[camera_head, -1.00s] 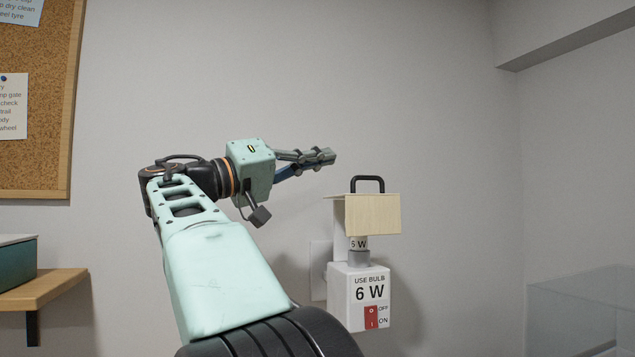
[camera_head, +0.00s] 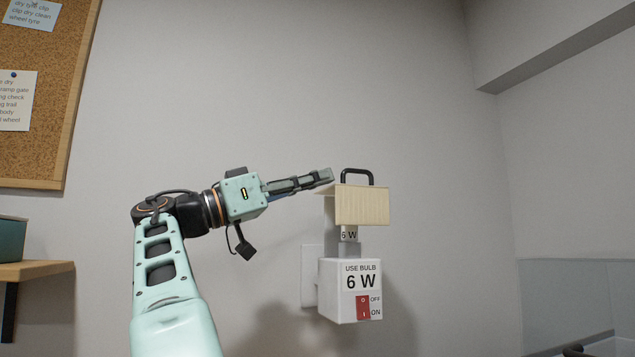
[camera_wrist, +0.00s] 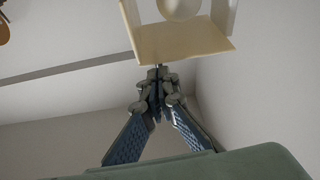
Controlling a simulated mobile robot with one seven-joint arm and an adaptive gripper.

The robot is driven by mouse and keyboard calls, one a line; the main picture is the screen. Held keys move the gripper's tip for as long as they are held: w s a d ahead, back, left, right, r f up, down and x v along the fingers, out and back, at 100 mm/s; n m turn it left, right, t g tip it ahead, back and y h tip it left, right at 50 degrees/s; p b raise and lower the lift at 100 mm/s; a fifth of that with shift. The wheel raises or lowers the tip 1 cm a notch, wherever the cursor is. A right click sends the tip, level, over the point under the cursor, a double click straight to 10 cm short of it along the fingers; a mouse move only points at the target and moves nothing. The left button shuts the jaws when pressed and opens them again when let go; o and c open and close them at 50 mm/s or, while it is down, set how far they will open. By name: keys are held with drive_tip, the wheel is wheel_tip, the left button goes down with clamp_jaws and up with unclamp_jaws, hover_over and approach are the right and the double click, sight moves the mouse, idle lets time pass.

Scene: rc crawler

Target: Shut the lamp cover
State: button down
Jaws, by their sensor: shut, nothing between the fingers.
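The lamp is a white box (camera_head: 350,275) on the wall, marked "USE BULB 6 W". A bulb (camera_head: 349,235) marked "6 W" stands on it, with its upper part hidden behind the pale wooden cover (camera_head: 362,207) in the head view. A black handle (camera_head: 357,171) sits on top of the cover. In the wrist view the cover's pale panel (camera_wrist: 185,43) and part of the rounded bulb (camera_wrist: 180,8) show. My gripper (camera_head: 328,175) is shut and empty, its tips at the cover's upper left, close to the handle. Whether they touch the cover I cannot tell.
A red OFF/ON switch (camera_head: 362,307) is on the front of the lamp box. A corkboard (camera_head: 45,110) hangs at left, above a wooden shelf (camera_head: 40,270) with a teal box (camera_head: 10,240). A clear panel (camera_head: 565,300) stands at lower right. The wall above the lamp is bare.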

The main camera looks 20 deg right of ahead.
drive_tip(key=shift+f, duration=0.3)
idle(0.4)
drive_tip(key=shift+r, duration=0.15)
